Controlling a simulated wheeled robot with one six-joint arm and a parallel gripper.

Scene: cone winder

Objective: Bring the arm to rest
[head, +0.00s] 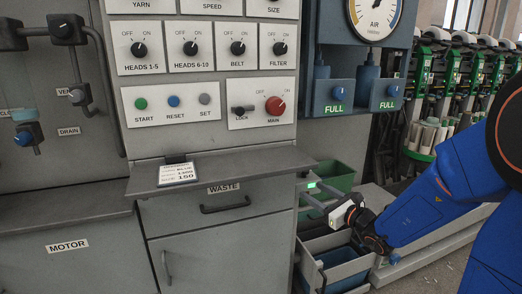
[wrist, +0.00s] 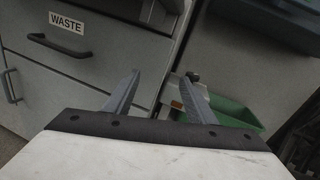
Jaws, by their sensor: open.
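My gripper (head: 312,195) is in the lower right-centre of the head view, at the end of my blue arm, which reaches in from the right edge. Its two fingers point left toward the cabinet and stand apart with nothing between them. In the wrist view my gripper (wrist: 161,76) shows both fingers spread in front of the grey cabinet. The waste drawer (wrist: 75,40) is to the left of the fingers there. I cannot tell the exact gap between the fingertips and the cabinet side.
A grey ledge (head: 225,170) juts out above the waste drawer (head: 215,205), with a printed card (head: 177,174) on it. A green bin (head: 335,176) is behind my gripper, and a grey bin (head: 345,272) is below it. The control panel (head: 205,105) stands above the ledge.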

